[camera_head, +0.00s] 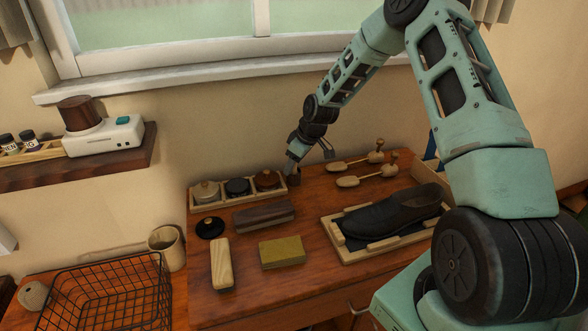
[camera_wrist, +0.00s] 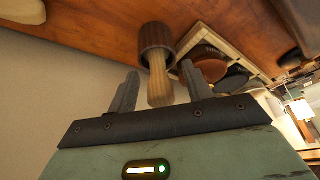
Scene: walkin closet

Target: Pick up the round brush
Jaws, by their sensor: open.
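The round brush (camera_wrist: 158,84) shows in the wrist view with a pale wooden handle and a dark brown round head at the table end. In the head view its dark part (camera_head: 295,180) stands at the back of the wooden table, right of the tin tray, partly hidden by my gripper. My gripper (camera_head: 290,164) is above it, pointing down. In the wrist view the two fingers of my gripper (camera_wrist: 160,72) are spread, one on each side of the handle. Gaps show on both sides, and the fingers do not appear to touch it.
A wooden tray (camera_head: 238,203) with three round tins is close on the left. Two wooden-handled tools (camera_head: 368,178) lie to the right, and a black shoe (camera_head: 390,218) sits on a tray in front. A dark block (camera_head: 263,217) lies nearby. The wall is close behind.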

